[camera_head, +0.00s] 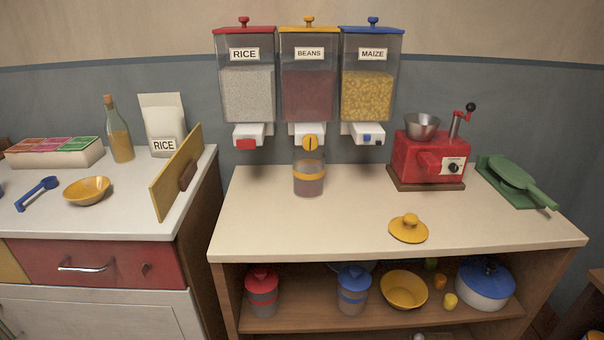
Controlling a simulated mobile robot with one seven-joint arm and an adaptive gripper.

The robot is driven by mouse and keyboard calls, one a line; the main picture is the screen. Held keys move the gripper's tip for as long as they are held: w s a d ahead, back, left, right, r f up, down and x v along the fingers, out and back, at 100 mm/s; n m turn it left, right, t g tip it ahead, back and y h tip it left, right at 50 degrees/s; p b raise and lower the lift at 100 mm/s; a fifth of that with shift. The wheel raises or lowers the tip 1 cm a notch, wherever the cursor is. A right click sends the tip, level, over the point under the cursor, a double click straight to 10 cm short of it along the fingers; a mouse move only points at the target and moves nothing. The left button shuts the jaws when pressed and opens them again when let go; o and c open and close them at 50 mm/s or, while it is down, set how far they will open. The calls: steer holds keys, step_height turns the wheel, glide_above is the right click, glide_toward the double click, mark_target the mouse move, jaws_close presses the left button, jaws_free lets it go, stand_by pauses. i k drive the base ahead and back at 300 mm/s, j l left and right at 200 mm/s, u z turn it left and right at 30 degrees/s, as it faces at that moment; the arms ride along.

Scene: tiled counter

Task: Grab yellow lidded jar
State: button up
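A clear jar with a yellow band (309,186) stands upright on the counter, directly below the spout of the middle dispenser, labelled BEANS (309,85). It has no lid on and a brownish tint in its lower part; whether that is contents I cannot tell. A yellow lid with a knob (408,229) lies apart from it on the counter, to the right and nearer the front edge. My gripper is not in view.
RICE (246,90) and MAIZE (368,92) dispensers flank the middle one. A red grinder (425,160) and green scoop-like tool (515,182) stand right. The shelf below holds a red-lidded jar (262,297), blue-lidded jar (353,293), yellow bowl (404,290) and blue-lidded pot (486,286). The counter's front left is clear.

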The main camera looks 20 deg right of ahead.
mark_target(308, 167)
steer(key=i+z, duration=0.25)
steer(key=i+j+z, duration=0.3)
steer(key=i+l, duration=0.35)
